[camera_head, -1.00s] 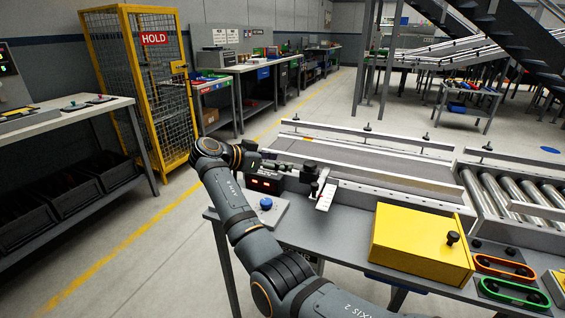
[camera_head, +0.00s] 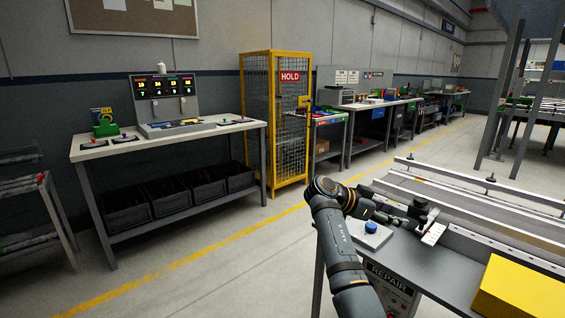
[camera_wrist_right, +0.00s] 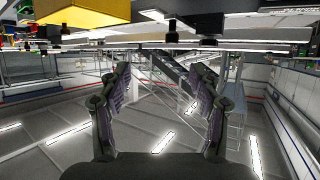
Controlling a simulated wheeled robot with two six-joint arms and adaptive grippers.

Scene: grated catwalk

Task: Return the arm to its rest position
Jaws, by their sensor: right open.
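My right arm reaches up from the bottom edge in the head view and bends over the near corner of the grey work table (camera_head: 430,262). My right gripper (camera_head: 388,213) is small and dark there, pointing right, close to a dark block with a white plate (camera_head: 433,234); I cannot tell whether they touch. In the right wrist view the right gripper (camera_wrist_right: 163,82) has its two fingers wide apart with nothing between them. That view appears upside down. My left gripper is not in view.
A blue button (camera_head: 371,227) on a grey box sits beside the arm. A yellow box (camera_head: 522,289) stands at the table's right. A conveyor (camera_head: 470,208) runs behind.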

